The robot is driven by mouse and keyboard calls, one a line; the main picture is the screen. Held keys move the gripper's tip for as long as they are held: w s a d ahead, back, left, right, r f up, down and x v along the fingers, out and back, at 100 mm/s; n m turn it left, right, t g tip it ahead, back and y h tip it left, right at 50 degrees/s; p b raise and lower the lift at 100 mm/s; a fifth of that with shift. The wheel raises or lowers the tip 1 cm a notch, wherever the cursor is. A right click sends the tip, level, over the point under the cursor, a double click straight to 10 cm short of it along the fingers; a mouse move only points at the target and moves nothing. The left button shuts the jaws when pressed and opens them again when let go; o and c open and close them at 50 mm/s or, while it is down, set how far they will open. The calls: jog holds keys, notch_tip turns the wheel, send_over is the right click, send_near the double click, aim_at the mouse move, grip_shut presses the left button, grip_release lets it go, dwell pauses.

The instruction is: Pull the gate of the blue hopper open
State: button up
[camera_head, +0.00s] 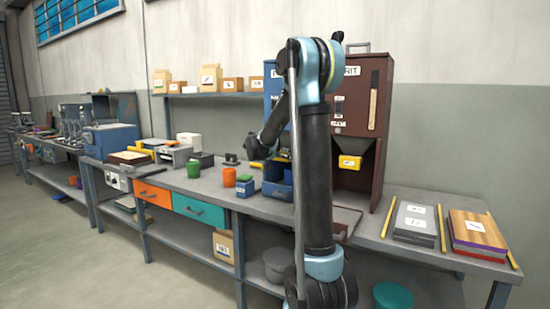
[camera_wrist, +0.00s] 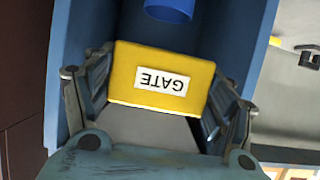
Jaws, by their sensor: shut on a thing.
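The blue hopper (camera_head: 270,88) stands on the bench, mostly hidden behind my arm in the head view. In the wrist view, its blue walls (camera_wrist: 232,50) rise on both sides, with a round blue spout (camera_wrist: 170,9) at the top. The yellow gate (camera_wrist: 160,82), with a white GATE label that reads upside down, sits between the fingers of my gripper (camera_wrist: 161,74). My gripper is shut on it, one finger on each side. In the head view the gate and the fingertips are hidden. I cannot tell how far the gate is pulled out.
The brown hopper (camera_head: 375,125), with its own yellow gate (camera_head: 350,162), stands just right. Grey and wooden boards (camera_head: 475,228) lie at the right end.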

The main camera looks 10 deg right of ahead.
jog(key=shift+s+a, duration=0.3)
jog(key=o, duration=1.5)
jog(key=shift+s+a, duration=0.1)
jog(key=shift+a, duration=0.1)
jog(key=shift+d, duration=0.1)
jog(key=v, duration=1.1)
jog(key=shift+s, duration=0.35)
